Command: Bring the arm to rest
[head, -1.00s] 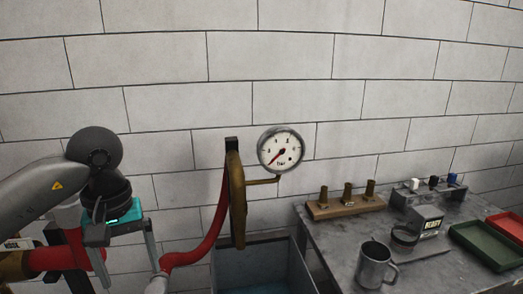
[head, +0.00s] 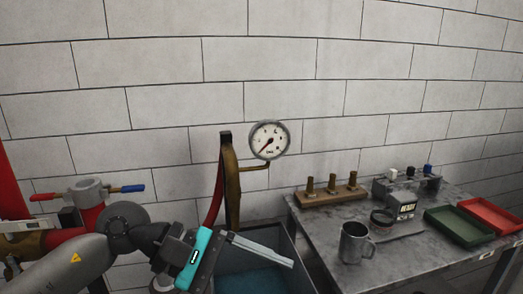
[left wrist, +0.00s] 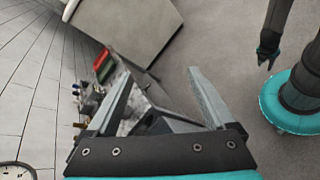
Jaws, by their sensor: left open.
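My left gripper (head: 290,262) is low in the middle of the head view, with its teal body and grey finger tilted towards the right. In the left wrist view its two grey fingers (left wrist: 160,78) are spread apart with nothing held between them. In the head view the fingers are in front of the open grey tank (head: 270,238); I cannot tell whether they touch it. A dark arm end that looks like my right gripper (left wrist: 267,57) hangs at the upper right of the left wrist view, too small to tell its jaws.
A red hose (head: 215,195) and round gauge (head: 269,140) are behind the gripper. A valve (head: 90,190) stands left.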

